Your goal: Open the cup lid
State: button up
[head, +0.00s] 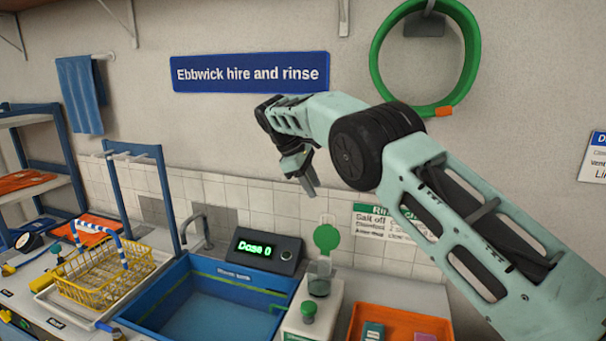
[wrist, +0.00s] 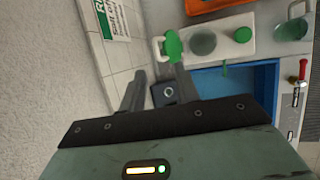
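The round green cup lid (head: 326,237) stands raised on edge at the back of a small clear grey cup (head: 320,277). The cup is set in a white unit (head: 312,318) with a green knob (head: 308,311) in front. In the wrist view the lid (wrist: 173,46) sits beside the round, uncovered-looking cup (wrist: 203,42). My gripper (head: 307,182) is in the air above and slightly left of the lid, apart from it. In the wrist view the gripper's (wrist: 160,74) two fingers are spread with nothing held between them.
A blue basin (head: 170,302) and a black display reading "Dose 0" (head: 268,250) are left of the unit. An orange tray (head: 400,322) is to its right. A yellow wire basket (head: 100,270) stands farther left. The tiled wall is close behind.

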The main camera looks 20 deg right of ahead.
jog(key=shift+p+v, duration=0.75)
jog(key=shift+v, duration=1.95)
jog(key=s+a+f+y+b, duration=0.2)
jog(key=s+a, duration=0.2)
jog(key=s, duration=0.4)
jog(key=s+a+f+m+y+b, duration=0.15)
jog(key=s+a, duration=0.25)
jog(key=s, duration=0.5)
jog(key=s+a+f+y+b, duration=0.2)
jog(key=s+a+f, duration=0.15)
jog(key=s, duration=0.45)
jog(key=s+d+f+b, duration=0.1)
jog(key=s+f, duration=0.2)
jog(key=s, duration=0.5)
jog(key=s+d+f+m+b, duration=0.1)
jog(key=s+d+f, duration=0.1)
jog(key=s, duration=0.5)
jog(key=s+d+f+b, duration=0.1)
jog(key=s+d+f, duration=0.1)
jog(key=s, duration=0.6)
jog(key=shift+s+f, duration=0.35)
jog(key=shift+f, duration=0.45)
